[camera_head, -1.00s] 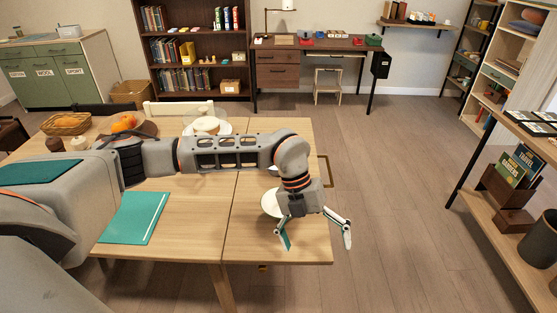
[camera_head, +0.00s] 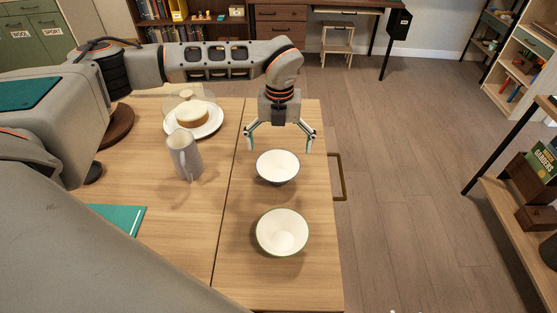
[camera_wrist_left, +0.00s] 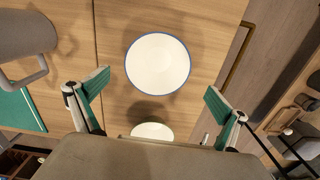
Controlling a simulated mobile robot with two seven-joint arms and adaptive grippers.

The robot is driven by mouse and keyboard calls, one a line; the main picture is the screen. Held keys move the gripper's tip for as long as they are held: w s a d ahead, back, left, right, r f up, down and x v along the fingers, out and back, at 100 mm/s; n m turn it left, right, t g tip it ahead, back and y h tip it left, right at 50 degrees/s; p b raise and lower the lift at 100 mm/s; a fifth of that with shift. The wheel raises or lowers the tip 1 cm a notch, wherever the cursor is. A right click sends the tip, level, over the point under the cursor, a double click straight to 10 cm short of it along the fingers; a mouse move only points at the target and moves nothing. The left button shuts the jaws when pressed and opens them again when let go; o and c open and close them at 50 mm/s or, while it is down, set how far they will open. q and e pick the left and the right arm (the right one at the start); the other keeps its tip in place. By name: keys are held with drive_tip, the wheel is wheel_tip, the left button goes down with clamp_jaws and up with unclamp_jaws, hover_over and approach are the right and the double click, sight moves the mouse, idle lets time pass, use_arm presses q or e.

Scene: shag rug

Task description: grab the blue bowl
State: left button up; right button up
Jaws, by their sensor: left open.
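The blue bowl (camera_head: 278,167), white inside with a blue rim, stands upright on the wooden table. It also shows whole in the left wrist view (camera_wrist_left: 157,63). My left gripper (camera_head: 280,143) is open and empty, fingers pointing down, just beyond the blue bowl in the head view and apart from it. In the left wrist view its two fingers are spread below the bowl, one to each side. A second white bowl with a green rim (camera_head: 282,233) stands nearer on the table; in the left wrist view it is partly hidden by my gripper body. My right gripper is not in view.
A grey mug (camera_head: 183,155) stands left of the bowls. Behind it is a plate with a cake (camera_head: 193,116). A teal book (camera_head: 118,217) lies at the near left. A metal handle (camera_head: 338,177) juts from the table's right edge. The tabletop around the bowls is clear.

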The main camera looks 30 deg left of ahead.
use_arm(q)
wheel_tip(320, 180, down, 2)
hover_over(278, 176)
drive_tip(key=shift+f, duration=2.85)
drive_tip(key=c, duration=1.2)
